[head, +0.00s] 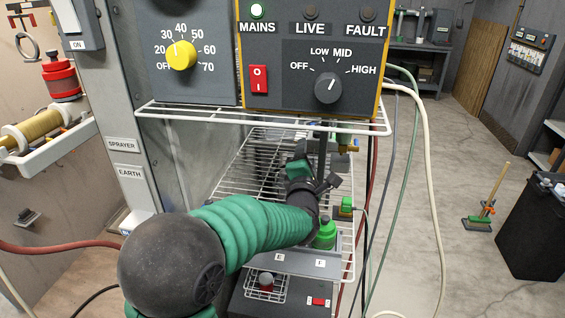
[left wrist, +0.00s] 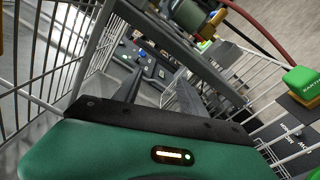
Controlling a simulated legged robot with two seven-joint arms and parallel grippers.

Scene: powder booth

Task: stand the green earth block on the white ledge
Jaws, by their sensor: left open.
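A green block (head: 346,204) with a cable stands at the right edge of the wire rack, beyond a green bottle-like part. In the left wrist view a green block (left wrist: 303,82) with white lettering shows at the right edge, outside the jaws. A small white ledge (head: 131,221) sits at the foot of the grey post, below the EARTH label; my arm partly hides this area. My left gripper (head: 316,168) is open over the rack, left of and beyond the block, apart from it. Its dark fingers (left wrist: 157,84) are spread. My right gripper is not in view.
The white wire rack (head: 230,185) lies under my left gripper. A wire shelf (head: 265,117) below the control panel (head: 330,75) overhangs it. Cables hang right of the rack. A white tray (head: 60,145) is at left; open floor (head: 450,190) is at right.

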